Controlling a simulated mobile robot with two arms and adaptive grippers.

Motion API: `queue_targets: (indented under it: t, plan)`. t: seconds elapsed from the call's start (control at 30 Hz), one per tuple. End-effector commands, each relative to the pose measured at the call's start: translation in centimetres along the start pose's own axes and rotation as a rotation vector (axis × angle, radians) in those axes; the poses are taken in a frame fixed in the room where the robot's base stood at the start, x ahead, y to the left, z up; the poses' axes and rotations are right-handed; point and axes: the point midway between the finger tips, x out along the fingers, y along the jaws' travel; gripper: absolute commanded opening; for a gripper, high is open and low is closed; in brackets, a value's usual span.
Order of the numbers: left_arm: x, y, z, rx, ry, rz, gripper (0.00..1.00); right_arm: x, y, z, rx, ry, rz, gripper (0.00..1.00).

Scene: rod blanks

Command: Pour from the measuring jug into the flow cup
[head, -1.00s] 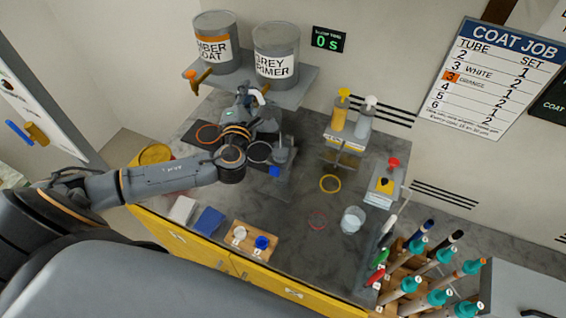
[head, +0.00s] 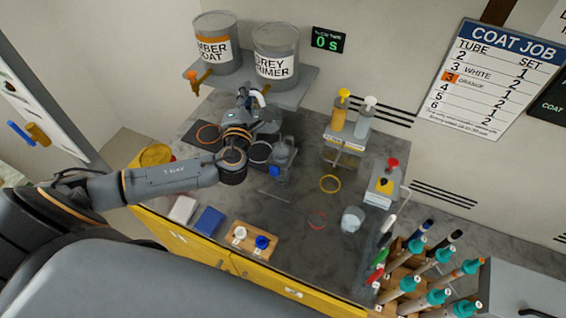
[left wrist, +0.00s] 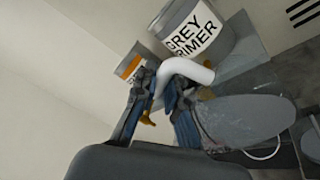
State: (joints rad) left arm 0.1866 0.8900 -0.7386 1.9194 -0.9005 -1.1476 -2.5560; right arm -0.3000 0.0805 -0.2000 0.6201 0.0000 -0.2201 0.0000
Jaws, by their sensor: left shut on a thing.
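My left gripper (head: 251,103) is at the back of the bench, below the shelf. In the left wrist view its two dark fingers (left wrist: 160,105) are shut on the white curved handle (left wrist: 188,69) of the measuring jug. In the head view the jug is mostly hidden by the gripper. The grey flow cup (head: 283,151) stands just right of the gripper, with a blue part low on its front. My right gripper is not in view.
Amber coat (head: 215,50) and grey primer (head: 276,58) cans stand on the shelf above the gripper. A tube rack fills the front right. The middle bench is fairly clear.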

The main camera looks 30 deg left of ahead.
Motion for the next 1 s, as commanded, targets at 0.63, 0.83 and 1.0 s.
queue_targets:
  t: [0.63,0.83,1.0]
  plan:
    - [0.02,0.13,0.07,0.0,-0.001,0.002,0.0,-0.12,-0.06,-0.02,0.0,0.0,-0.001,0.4]
    - [-0.02,0.14,0.17,0.008,-0.002,0.004,0.0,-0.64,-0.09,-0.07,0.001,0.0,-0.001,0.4]
    - [-0.03,0.02,0.14,0.011,-0.003,0.006,0.0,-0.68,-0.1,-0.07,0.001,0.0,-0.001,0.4]
